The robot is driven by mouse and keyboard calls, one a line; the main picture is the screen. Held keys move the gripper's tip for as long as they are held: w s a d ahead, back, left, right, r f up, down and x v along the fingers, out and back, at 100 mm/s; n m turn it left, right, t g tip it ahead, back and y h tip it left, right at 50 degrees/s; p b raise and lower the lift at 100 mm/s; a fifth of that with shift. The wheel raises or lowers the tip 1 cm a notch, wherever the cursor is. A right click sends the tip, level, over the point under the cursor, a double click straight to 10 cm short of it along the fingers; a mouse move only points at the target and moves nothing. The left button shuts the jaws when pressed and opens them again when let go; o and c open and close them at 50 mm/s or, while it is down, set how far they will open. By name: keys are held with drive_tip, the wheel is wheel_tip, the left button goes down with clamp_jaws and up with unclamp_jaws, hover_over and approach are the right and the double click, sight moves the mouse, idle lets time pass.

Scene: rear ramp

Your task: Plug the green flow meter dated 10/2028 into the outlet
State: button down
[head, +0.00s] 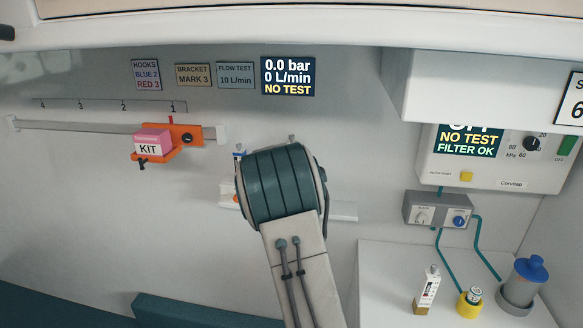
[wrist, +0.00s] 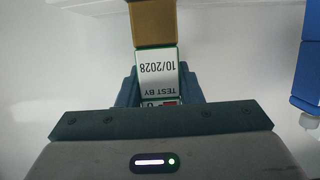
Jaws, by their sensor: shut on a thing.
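The flow meter (wrist: 157,72) shows in the wrist view with green edges and a white label reading "TEST BY 10/2028", upside down. My gripper (wrist: 158,93) is shut on it, with one dark finger on each side. A brass-coloured block (wrist: 154,22) adjoins the meter's far end; I cannot tell whether it belongs to the meter or the wall. In the head view my arm covers the gripper and the meter. I cannot make out the outlet; small blue and orange parts (head: 228,192) peek out left of my arm.
A wall display (head: 288,76) reads 0.0 bar, 0 L/min, NO TEST. An orange bracket (head: 183,139) with a pink KIT box (head: 152,142) hangs on a rail at left. A white counter (head: 385,265) at lower right carries several items. A blue object (wrist: 309,80) stands right in the wrist view.

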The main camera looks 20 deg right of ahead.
drive_tip(key=shift+f+b, duration=1.6)
drive_tip(key=shift+f, duration=0.35)
drive_tip(key=c, duration=0.9)
unclamp_jaws()
drive_tip(key=shift+s, duration=0.1)
drive_tip(key=v, duration=1.3)
drive_tip(key=shift+s+a+r, duration=0.2)
drive_tip(key=shift+s+r, duration=0.05)
